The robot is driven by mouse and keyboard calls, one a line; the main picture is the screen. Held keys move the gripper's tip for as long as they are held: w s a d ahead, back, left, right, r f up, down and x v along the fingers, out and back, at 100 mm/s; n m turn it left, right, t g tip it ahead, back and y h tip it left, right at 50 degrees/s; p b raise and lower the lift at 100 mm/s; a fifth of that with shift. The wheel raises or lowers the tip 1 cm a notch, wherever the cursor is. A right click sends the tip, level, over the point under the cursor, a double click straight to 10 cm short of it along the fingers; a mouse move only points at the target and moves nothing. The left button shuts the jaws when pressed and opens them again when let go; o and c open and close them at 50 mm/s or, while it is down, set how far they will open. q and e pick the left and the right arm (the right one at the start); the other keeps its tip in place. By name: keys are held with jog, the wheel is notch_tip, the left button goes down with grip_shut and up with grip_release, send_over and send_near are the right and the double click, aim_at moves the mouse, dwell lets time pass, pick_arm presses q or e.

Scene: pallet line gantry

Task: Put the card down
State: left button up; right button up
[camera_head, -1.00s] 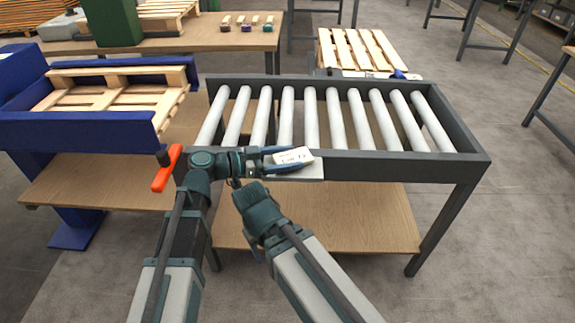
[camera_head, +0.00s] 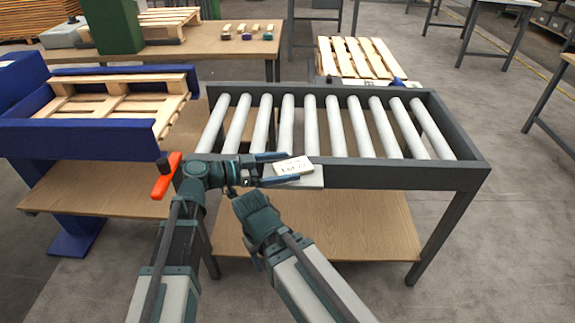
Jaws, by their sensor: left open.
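The card (camera_head: 294,166) is a small white plate with dark print. It lies on a pale ledge (camera_head: 316,180) at the front rail of the roller conveyor. My left gripper (camera_head: 283,168) points right, with its dark fingers open, one behind the card and one in front of it. Whether a finger still touches the card I cannot tell. My right arm comes up from the bottom middle and ends just below the left gripper; its fingers are hidden or too small to make out.
The conveyor (camera_head: 400,173) has pale rollers and a dark frame. A red-orange handle (camera_head: 166,177) stands left of my left wrist. A blue-framed stand (camera_head: 80,138) holds a wooden pallet at left. Another pallet (camera_head: 357,57) lies behind the conveyor. A wooden bench (camera_head: 215,42) is at the back.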

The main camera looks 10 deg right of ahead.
pick_arm(q)
jog(key=p+v, duration=0.1)
jog(key=v, duration=0.9)
jog(key=shift+a, duration=0.4)
jog(key=s+a+f+n+g+y, duration=0.1)
jog(key=s+a+f+n+y, duration=0.1)
jog(key=a+f+n+y, duration=0.4)
jog(key=s+a+f+n+y, duration=0.2)
jog(key=s+f+n+y, duration=0.1)
jog(key=f, duration=0.5)
jog(key=s+a+f+n+y, duration=0.1)
jog(key=a+f+n+y, duration=0.1)
jog(key=a+n+y, duration=0.3)
jog(key=s+a+f+n+y, duration=0.2)
jog(key=a+f, duration=0.1)
jog(key=a, duration=0.4)
jog(key=s+d+m+g+y, duration=0.1)
jog(key=s+d+m, duration=0.15)
jog(key=d, duration=0.25)
jog(key=s+d+m, duration=0.1)
jog(key=s+d, duration=0.3)
jog(key=d, duration=0.2)
notch_tip(320, 180, up, 28)
jog(key=p, duration=2.8)
jog(key=shift+w+a+r, duration=0.2)
jog(key=shift+w, duration=0.15)
